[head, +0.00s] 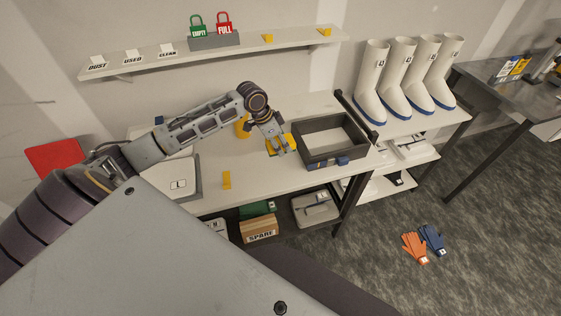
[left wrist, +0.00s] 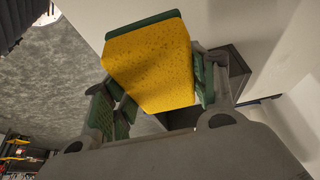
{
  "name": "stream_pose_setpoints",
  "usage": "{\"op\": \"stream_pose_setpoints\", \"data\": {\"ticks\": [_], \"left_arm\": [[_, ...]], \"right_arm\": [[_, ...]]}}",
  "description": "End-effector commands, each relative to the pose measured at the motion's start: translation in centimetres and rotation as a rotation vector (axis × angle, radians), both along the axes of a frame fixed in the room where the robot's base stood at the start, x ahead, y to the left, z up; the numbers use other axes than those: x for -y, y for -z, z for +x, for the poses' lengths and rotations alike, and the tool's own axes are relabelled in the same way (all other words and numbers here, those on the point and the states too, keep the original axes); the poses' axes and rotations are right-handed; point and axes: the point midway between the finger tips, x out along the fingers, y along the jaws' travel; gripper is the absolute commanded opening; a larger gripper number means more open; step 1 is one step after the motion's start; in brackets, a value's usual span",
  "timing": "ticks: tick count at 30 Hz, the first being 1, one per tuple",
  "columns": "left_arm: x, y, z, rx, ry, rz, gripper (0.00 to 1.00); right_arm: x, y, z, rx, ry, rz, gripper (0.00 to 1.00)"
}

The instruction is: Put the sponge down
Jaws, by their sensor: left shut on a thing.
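The sponge (left wrist: 150,65) is yellow with a green layer along its edge. In the left wrist view it sits between the green-padded fingers of my left gripper (left wrist: 152,105), which is shut on it. In the head view my left gripper (head: 280,146) is over the bench, just left of the grey tray, and the yellow sponge (head: 289,141) shows partly behind the fingers. I cannot tell whether the sponge touches the bench top (head: 235,160). My right gripper is in neither view.
A dark grey open tray (head: 303,157) stands at the bench's right. A small yellow piece (head: 227,180) stands near the front edge, with clear bench around it. White boots (head: 372,85) stand further right. A shelf (head: 130,66) with signs and padlocks runs above.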

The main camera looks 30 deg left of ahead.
Motion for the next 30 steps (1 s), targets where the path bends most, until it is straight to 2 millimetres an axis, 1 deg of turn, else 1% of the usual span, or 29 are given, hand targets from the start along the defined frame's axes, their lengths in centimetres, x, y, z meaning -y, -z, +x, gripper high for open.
{"op": "stream_pose_setpoints", "data": {"ticks": [6, 9, 12, 15, 25, 30], "left_arm": [[0.0, 2.8, -0.1, -0.002, -0.001, -0.001, 0.38], [0.0, 4.2, -0.1, -0.003, -0.001, 0.0, 0.38], [0.0, 5.0, 0.0, -0.001, -0.001, -0.001, 0.38], [0.0, 5.4, 0.0, 0.0, 0.0, 0.0, 0.38], [0.0, 5.5, 0.0, 0.0, 0.0, 0.0, 0.38], [0.0, 6.7, -0.1, -0.001, -0.001, 0.0, 0.38]], "right_arm": [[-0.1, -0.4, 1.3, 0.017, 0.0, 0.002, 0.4], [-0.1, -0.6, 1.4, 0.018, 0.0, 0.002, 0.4], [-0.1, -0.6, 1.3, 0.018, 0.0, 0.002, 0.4], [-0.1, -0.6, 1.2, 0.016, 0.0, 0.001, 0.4], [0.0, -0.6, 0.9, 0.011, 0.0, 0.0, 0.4], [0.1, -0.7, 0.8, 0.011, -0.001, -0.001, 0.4]]}}
